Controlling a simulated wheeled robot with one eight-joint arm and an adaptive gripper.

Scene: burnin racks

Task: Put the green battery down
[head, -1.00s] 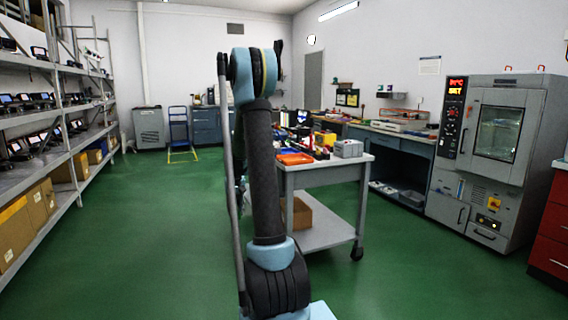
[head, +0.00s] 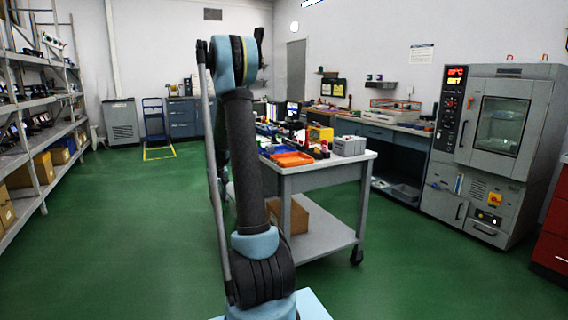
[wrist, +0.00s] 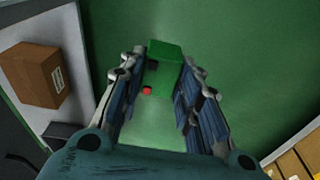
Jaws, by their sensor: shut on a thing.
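The green battery (wrist: 166,52) is a green block with a red spot on its near end, in the upper middle of the wrist view. My gripper (wrist: 161,78) is shut on it, with one finger along each side. The battery is held in the air, with green floor behind it. In the head view my arm stands in the middle, and neither the gripper nor the battery can be made out there.
A grey cart (head: 325,178) with orange and blue trays, small items and a lower box stands right of my arm. A shelving rack (head: 38,195) lines the left. A chamber oven (head: 450,190) and red cabinet (head: 553,230) stand right. Open green floor lies between rack and cart.

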